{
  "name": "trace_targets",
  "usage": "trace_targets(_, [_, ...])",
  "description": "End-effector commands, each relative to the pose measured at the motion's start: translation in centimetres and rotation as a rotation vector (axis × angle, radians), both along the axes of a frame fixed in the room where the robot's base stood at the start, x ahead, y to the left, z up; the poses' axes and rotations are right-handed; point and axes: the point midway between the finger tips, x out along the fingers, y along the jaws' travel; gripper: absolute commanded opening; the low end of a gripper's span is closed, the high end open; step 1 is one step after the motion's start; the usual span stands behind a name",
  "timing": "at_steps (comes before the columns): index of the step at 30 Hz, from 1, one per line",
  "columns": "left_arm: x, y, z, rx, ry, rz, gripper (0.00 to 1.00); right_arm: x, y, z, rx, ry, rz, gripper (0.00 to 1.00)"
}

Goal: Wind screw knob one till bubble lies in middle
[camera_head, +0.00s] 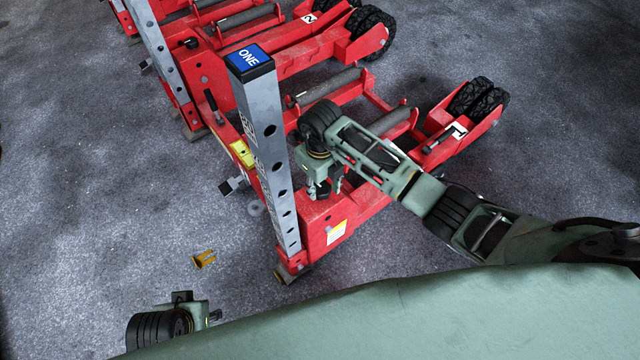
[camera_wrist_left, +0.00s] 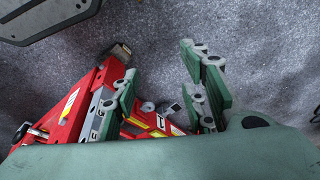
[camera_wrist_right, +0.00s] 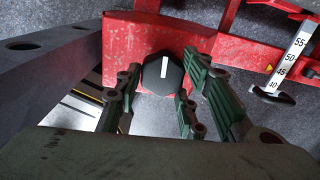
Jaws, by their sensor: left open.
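The jack labelled ONE (camera_head: 249,58) is red with a grey upright post. A yellow block (camera_head: 242,153) sits on the jack's red frame left of the post; no bubble can be made out. My left gripper (camera_wrist_left: 165,85) is open and empty, low at the bottom left of the head view.
Another red jack marked 2 (camera_head: 309,18) stands behind, with more red frame at the top left. A small yellow piece (camera_head: 204,259) lies on the grey floor. The post stands close left of my right gripper. The floor at left is clear.

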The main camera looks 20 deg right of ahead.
Motion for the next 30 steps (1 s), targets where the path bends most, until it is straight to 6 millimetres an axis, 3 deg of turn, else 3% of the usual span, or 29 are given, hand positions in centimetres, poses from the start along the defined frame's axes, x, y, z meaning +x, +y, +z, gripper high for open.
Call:
trace_targets(6, [0.0, 0.0, 0.0, 0.0, -0.001, 0.0, 0.4, -0.1, 0.3, 0.0, 0.004, 0.003, 0.003, 0.1])
trace_targets(10, [0.1, 0.0, 0.1, -0.001, -0.003, 0.0, 0.4, -0.1, 0.3, 0.1, 0.004, 0.003, -0.018, 0.1])
trace_targets(21, [-1.1, 0.0, -6.7, 0.003, 0.04, -0.006, 0.4, -0.1, 0.4, 0.2, 0.005, 0.005, -0.29, 0.1])
trace_targets(30, [-1.4, 0.0, -7.8, 0.002, 0.042, -0.007, 0.4, -0.1, 0.6, -0.1, 0.01, 0.006, -0.346, 0.1])
